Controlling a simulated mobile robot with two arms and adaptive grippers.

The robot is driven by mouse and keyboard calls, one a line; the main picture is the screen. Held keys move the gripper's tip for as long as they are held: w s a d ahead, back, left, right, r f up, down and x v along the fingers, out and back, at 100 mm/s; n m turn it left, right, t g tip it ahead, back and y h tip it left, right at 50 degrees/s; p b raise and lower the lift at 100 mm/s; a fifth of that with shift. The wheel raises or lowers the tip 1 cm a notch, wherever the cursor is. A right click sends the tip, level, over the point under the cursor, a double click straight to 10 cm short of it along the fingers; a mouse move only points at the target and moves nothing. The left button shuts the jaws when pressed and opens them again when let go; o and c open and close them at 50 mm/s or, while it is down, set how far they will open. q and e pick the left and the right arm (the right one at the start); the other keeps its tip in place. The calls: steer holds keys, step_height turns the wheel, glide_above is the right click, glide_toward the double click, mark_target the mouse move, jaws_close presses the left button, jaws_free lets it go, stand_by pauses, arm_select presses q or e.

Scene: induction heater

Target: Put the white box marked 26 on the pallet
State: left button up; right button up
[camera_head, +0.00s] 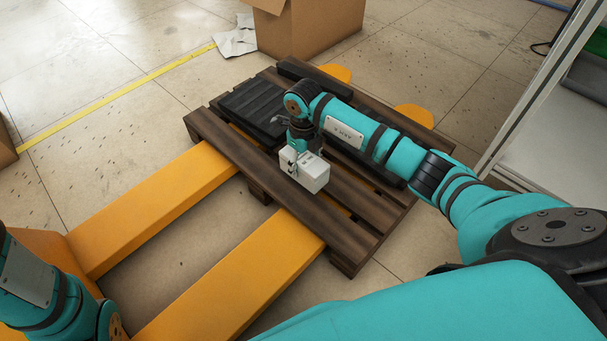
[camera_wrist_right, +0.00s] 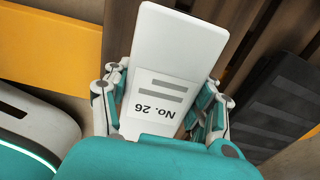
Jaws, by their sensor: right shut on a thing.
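The white box marked 26 (camera_head: 306,171) is held by my right gripper (camera_head: 296,153) over the near middle part of the wooden pallet (camera_head: 345,236). In the right wrist view the box (camera_wrist_right: 185,45) shows its "No. 26" label, and the fingers of my right gripper (camera_wrist_right: 160,100) are shut on its two sides. I cannot tell whether the box touches the slats. The pallet lies on the yellow forks (camera_head: 150,206). My left arm shows at the lower left, but its gripper is out of view.
A black ribbed case (camera_head: 252,107) lies on the pallet's far left part, and another dark object (camera_head: 313,77) lies at its far edge. A cardboard box (camera_head: 310,25) stands on the floor behind. A white-framed rack (camera_head: 527,90) stands at the right.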

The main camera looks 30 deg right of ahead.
step_height(320, 180, down, 4)
steer(key=b, duration=0.2)
steer(key=shift+r+b, duration=0.2)
steer(key=shift+b, duration=0.1)
steer(key=shift+r, duration=0.25)
steer(key=shift+f, duration=0.2)
steer(key=o, duration=1.4)
steer(key=shift+o, duration=0.2)
steer(key=shift+r, duration=0.15)
